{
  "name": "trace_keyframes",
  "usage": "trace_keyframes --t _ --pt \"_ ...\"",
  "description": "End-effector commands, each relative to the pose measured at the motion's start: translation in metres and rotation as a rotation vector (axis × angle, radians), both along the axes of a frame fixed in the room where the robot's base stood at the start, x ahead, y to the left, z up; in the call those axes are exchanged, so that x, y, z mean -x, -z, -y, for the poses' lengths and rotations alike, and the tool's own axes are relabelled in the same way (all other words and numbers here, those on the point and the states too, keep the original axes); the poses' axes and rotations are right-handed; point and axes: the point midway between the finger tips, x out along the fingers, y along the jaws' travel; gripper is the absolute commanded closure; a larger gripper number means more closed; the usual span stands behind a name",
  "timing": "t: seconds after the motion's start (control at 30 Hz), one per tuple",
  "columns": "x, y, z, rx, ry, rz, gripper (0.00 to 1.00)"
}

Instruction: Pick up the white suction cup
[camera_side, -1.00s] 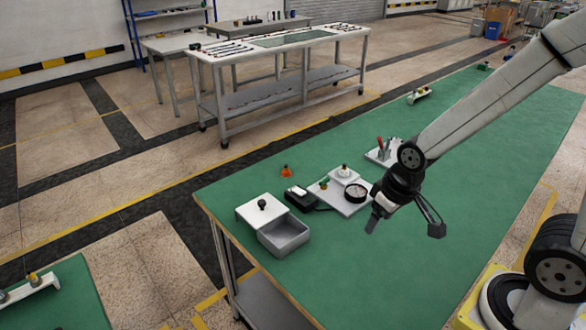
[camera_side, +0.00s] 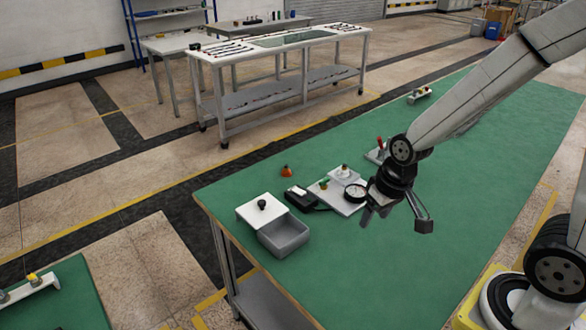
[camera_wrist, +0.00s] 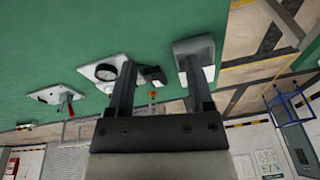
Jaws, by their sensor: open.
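I cannot clearly make out a white suction cup. A small pale piece with a dark top (camera_side: 345,168) stands on a white block at the back of the white plate (camera_side: 349,209); it is too small to identify. My gripper (camera_side: 395,221) is open and empty above the green table, to the right of the plate and pointing down. In the wrist view my two fingers (camera_wrist: 158,62) are wide apart with nothing between them. The left finger partly hides the white plate there, beside the round gauge (camera_wrist: 107,71).
On the green table (camera_side: 420,260) are a black-rimmed gauge (camera_side: 355,192), an orange cone (camera_side: 286,171), a black device (camera_side: 301,197), a grey open box (camera_side: 285,238) with a white knobbed lid (camera_side: 256,212), and a red-handled tool (camera_side: 380,145). The table's front right is clear.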

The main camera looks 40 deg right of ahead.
Motion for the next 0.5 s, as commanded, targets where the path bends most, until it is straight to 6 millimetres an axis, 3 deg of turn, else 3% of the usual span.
trace_keyframes --t 0.5 --pt "-0.092 0.038 0.042 -0.419 0.831 -0.161 0.33"
